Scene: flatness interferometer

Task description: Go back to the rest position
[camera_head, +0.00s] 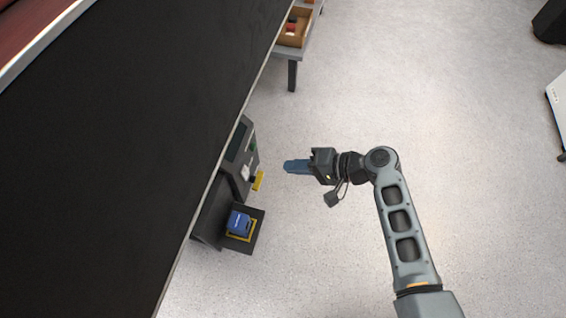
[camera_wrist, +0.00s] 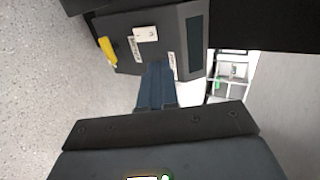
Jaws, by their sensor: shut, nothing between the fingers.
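My gripper (camera_head: 287,166) is shut and empty, held out over the open floor at the middle of the head view. Its blue fingers point left toward a dark grey instrument (camera_head: 241,160), with a gap between them in the head view. In the wrist view the closed fingers (camera_wrist: 156,75) overlap the front of the instrument (camera_wrist: 155,22), which has a dark screen, a white switch plate and a yellow handle (camera_wrist: 107,50). Below, in the head view, a blue block (camera_head: 238,221) sits inside a yellow outline on a dark shelf (camera_head: 240,247).
A large black surface (camera_head: 110,130) fills the left side of the head view. A small table with a wooden tray (camera_head: 293,27) stands at the top. Pale speckled floor (camera_head: 460,110) is clear around my arm. A white cabinet-like thing (camera_head: 558,105) is at the right edge.

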